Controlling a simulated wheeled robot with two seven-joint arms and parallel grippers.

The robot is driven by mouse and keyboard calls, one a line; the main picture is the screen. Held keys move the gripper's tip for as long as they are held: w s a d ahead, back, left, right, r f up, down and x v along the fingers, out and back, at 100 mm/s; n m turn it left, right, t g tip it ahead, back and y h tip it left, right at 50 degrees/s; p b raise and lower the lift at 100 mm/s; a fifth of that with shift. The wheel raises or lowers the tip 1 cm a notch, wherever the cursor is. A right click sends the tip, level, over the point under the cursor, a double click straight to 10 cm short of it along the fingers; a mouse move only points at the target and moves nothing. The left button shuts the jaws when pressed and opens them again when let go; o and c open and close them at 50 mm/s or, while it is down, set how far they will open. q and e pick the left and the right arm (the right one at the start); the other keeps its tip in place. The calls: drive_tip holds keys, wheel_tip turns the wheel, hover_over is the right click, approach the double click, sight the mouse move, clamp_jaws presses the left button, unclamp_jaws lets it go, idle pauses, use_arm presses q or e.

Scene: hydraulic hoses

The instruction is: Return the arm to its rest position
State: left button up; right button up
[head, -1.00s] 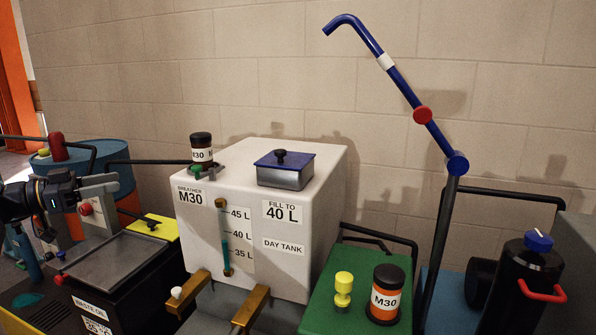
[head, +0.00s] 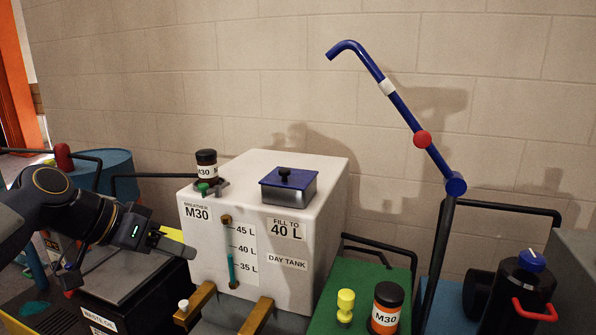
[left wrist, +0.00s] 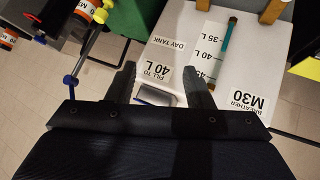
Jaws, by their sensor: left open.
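My left arm comes in from the left in the head view. Its gripper (head: 182,243) is in front of the left side of the white day tank (head: 262,255), above the waste oil box (head: 112,285). In the left wrist view the two dark fingers (left wrist: 160,85) are spread apart with nothing held between them. The tank's labelled face shows upside down beyond them, with its sight gauge (left wrist: 228,45). My right gripper is not in view.
A brown M30 bottle (head: 206,163) and a blue-lidded metal box (head: 288,186) stand on the tank. A green box (head: 350,273) with another M30 bottle (head: 387,308) and a blue pump lever (head: 405,115) are to the right. The space above the tank is free.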

use_arm(q)
drive_tip(key=s+f+n+y+p, duration=0.2)
drive_tip(key=s+f, duration=0.5)
drive_tip(key=s, duration=0.4)
drive_tip(key=s+f+n+y+p, duration=0.2)
drive_tip(key=s+f+n, duration=0.3)
drive_tip(key=s+f, duration=0.3)
drive_tip(key=s, duration=0.4)
drive_tip(key=shift+s+d, duration=0.15)
drive_tip(key=shift+d, duration=0.2)
